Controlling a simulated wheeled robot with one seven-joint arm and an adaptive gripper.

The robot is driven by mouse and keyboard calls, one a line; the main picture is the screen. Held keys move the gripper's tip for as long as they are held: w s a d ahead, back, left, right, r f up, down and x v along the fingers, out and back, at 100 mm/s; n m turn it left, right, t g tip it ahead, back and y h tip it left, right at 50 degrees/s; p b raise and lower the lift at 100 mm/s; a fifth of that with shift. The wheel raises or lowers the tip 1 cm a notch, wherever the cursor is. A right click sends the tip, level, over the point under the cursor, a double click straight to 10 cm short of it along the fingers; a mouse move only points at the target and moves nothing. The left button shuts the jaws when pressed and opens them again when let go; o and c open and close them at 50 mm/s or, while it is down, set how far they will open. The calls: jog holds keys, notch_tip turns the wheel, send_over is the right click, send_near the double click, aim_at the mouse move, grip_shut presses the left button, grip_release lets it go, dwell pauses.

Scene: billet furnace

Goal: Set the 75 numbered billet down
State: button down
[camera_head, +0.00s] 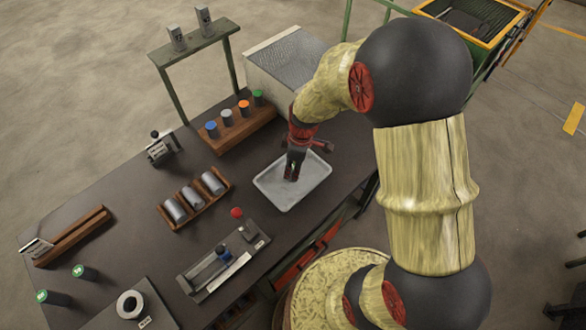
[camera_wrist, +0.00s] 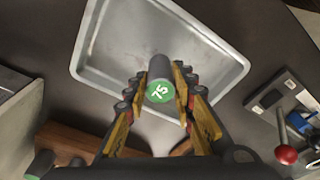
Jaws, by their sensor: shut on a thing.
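The billet marked 75 (camera_wrist: 160,91), a dark grey cylinder with a green numbered end, sits between the yellow-padded fingers of my gripper (camera_wrist: 158,88) in the wrist view. My gripper is shut on it, and the green end faces the wrist camera. A shallow grey metal tray (camera_wrist: 215,58) lies beneath, bare apart from the held billet above it. In the head view my gripper (camera_head: 291,172) points down over the tray (camera_head: 312,184). The billet is hard to make out there. I cannot tell whether its lower end touches the tray floor.
A wooden rack (camera_head: 245,130) with several colour-topped billets stands behind the tray. A wooden cradle (camera_head: 195,199) of grey billets lies to the left. A fixture with a red-knobbed lever (camera_head: 237,213) sits in front-left.

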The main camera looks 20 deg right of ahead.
jog(key=c, duration=1.6)
grip_release()
jog(key=shift+f, duration=0.15)
jog(key=shift+o, duration=0.6)
jog(key=s+r+m+t+p, duration=0.1)
jog(key=s+r+m, duration=0.25)
jog(key=r, duration=0.95)
jog(key=s+r+m+t+p, duration=0.15)
jog(key=s+r, duration=0.25)
jog(key=r, duration=0.9)
jog(key=s+r+m+t+h, duration=0.1)
jog(key=s+r+m+t, duration=0.1)
jog(key=s+r+m, duration=0.4)
jog(key=s, duration=0.4)
jog(key=shift+r, duration=0.15)
jog(key=shift+a, duration=0.1)
